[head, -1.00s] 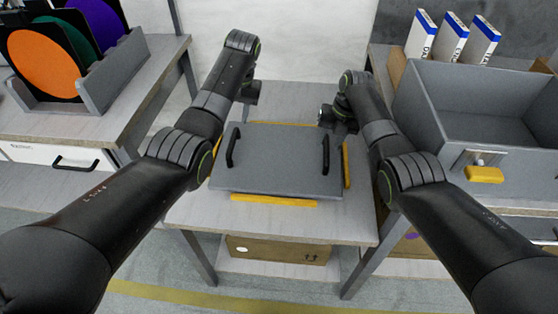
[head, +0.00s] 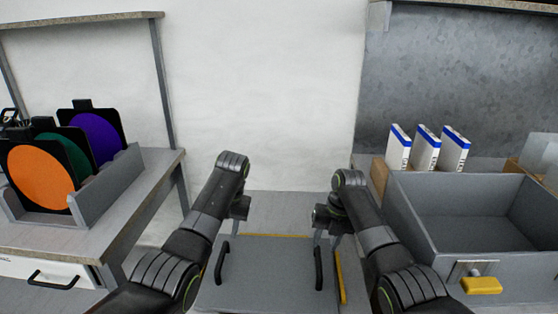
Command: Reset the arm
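My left arm reaches in from the lower left, and its gripper (head: 239,212) hangs above the far left part of a grey lidded case. My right gripper (head: 322,219) is above the far right part of the same case. Both grippers are small and dark, partly hidden by my own wrists, and I cannot see whether their fingers are open. Nothing can be seen held in either. The grey case (head: 268,272) lies flat on the middle table, with a black handle on its left (head: 222,262) and another on its right (head: 318,267).
At left, a grey rack (head: 108,188) holds orange, green and purple discs in black frames on a table. At right stands an open, empty-looking grey bin (head: 470,262) with a yellow latch (head: 481,285). Several white-and-blue boxes (head: 425,148) stand behind it.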

